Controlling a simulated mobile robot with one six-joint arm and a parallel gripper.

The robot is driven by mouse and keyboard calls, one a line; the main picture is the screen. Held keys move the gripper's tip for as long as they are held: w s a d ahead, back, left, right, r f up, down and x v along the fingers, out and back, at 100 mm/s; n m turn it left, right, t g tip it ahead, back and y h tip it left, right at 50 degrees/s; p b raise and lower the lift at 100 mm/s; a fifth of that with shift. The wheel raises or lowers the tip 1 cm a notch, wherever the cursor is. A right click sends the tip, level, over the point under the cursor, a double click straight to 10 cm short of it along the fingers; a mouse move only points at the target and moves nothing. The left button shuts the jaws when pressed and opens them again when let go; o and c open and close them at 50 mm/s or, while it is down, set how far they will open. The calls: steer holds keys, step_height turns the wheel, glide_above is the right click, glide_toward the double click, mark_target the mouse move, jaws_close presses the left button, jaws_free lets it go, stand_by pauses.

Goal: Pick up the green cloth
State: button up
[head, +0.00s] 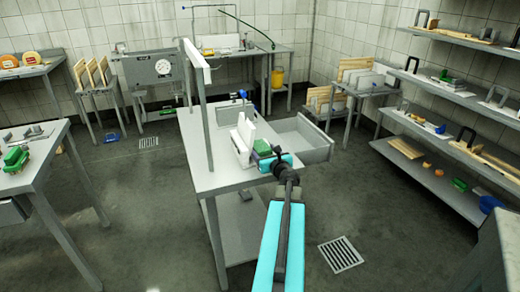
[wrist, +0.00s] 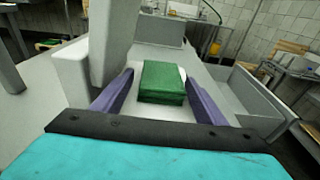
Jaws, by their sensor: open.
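The green cloth (wrist: 162,82) is a folded, flat-topped stack on the grey table (wrist: 60,120) in the wrist view. My gripper (wrist: 159,88) is open, with one purple finger on each side of the cloth and a visible gap on both sides. In the head view the cloth (head: 262,147) shows as a small green patch just beyond my gripper (head: 268,158), partly hidden by it. I cannot tell whether the fingers are low enough to be level with the cloth.
White upright boards (head: 243,138) stand close to the left of the cloth. An open grey drawer (head: 312,140) sticks out to the right of the table. A post (head: 205,115) rises from the table's left side. A shelf rack (head: 455,95) stands at the right wall.

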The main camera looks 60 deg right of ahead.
mark_target(260, 146)
steer(key=shift+x, duration=1.5)
steer(key=shift+p+x, duration=0.35)
steer(key=shift+x, duration=0.5)
steer(key=shift+s+d, duration=0.1)
steer(key=shift+d, duration=0.05)
steer(key=c, duration=0.9)
steer(key=shift+c, duration=0.2)
